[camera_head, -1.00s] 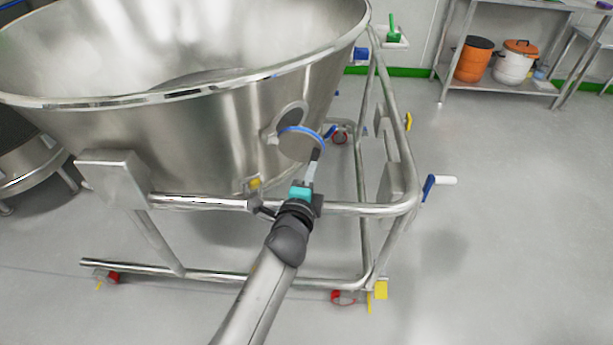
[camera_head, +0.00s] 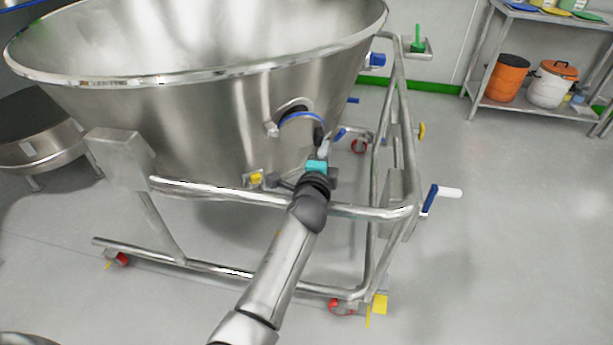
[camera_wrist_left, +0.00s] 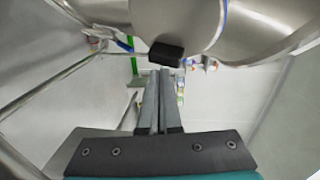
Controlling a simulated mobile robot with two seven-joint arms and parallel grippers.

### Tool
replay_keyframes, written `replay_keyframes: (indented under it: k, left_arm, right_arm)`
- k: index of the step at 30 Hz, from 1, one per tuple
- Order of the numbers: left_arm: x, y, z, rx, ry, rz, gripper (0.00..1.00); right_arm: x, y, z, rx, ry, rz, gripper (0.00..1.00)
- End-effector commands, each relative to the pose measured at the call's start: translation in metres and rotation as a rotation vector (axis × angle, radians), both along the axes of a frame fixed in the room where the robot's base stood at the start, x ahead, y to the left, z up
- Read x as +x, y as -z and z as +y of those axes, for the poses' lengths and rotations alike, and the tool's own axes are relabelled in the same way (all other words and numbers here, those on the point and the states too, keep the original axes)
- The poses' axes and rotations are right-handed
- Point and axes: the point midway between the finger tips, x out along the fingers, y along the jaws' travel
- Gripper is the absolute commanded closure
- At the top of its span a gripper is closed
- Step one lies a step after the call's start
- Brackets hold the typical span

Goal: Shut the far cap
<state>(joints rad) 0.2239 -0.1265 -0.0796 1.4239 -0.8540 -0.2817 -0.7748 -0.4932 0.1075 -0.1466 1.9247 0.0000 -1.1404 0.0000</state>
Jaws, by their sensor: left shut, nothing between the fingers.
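A round metal cap (camera_head: 300,130) with a blue rim hangs on the outer wall of the steel bowl (camera_head: 200,130). It stands tilted out from its round port (camera_head: 293,104), whose upper part shows behind it. In the left wrist view the cap (camera_wrist_left: 190,15) fills the top, with a black knob (camera_wrist_left: 166,53) just beyond the fingertips. My left gripper (camera_head: 321,148) is shut and empty, at the cap's lower right edge. In the wrist view its fingers (camera_wrist_left: 158,85) lie together, close to the knob; I cannot tell if they touch. My right gripper is out of view.
The bowl sits in a tubular steel frame (camera_head: 270,202) on castors, and my left arm reaches over its front rail. A blue-and-white handle (camera_head: 445,192) sticks out at the frame's right. A shelf (camera_head: 520,112) with orange and white buckets stands back right. The floor at right is clear.

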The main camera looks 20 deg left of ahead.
Motion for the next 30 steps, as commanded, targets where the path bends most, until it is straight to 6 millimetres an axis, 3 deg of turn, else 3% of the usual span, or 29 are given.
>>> replay_keyframes:
  k: [15,30]
  left_arm:
    - [0.045,-0.007,0.007,0.002,0.006,0.001,1.00]
    - [0.056,-0.010,0.010,0.002,0.007,0.002,1.00]
  right_arm:
    - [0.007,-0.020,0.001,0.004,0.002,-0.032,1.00]
    - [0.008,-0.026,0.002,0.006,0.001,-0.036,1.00]
